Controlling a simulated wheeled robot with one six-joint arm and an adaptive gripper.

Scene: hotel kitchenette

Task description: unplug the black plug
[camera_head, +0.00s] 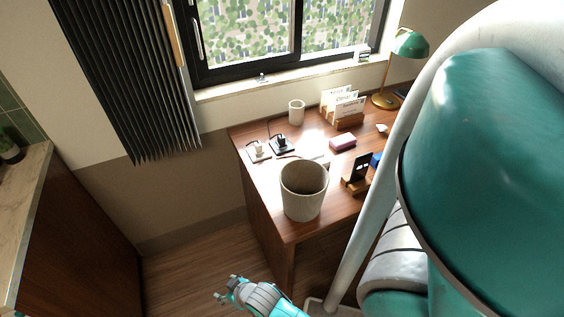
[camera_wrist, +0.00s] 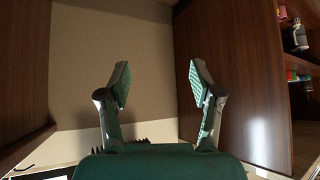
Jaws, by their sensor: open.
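The black plug (camera_head: 281,141) stands on a small dark base at the back left of the wooden desk (camera_head: 247,186), with a cord near it. A pale plug (camera_head: 258,150) stands just left of it, also on a small base. How either plug sits in its base is too small to tell. My gripper (camera_head: 226,287) is low in front of the desk, well below and away from the plugs. In the wrist view, my gripper (camera_wrist: 160,82) has its two fingers wide apart with nothing between them. No plug shows in that view.
A round bin (camera_head: 303,203) stands on the desk's near left part, in front of the plugs. A cup (camera_head: 296,112), a card holder (camera_head: 349,119), a pink block (camera_head: 342,143), a phone stand (camera_head: 356,184) and a green lamp (camera_head: 409,44) are also there. Floor left of the desk is clear.

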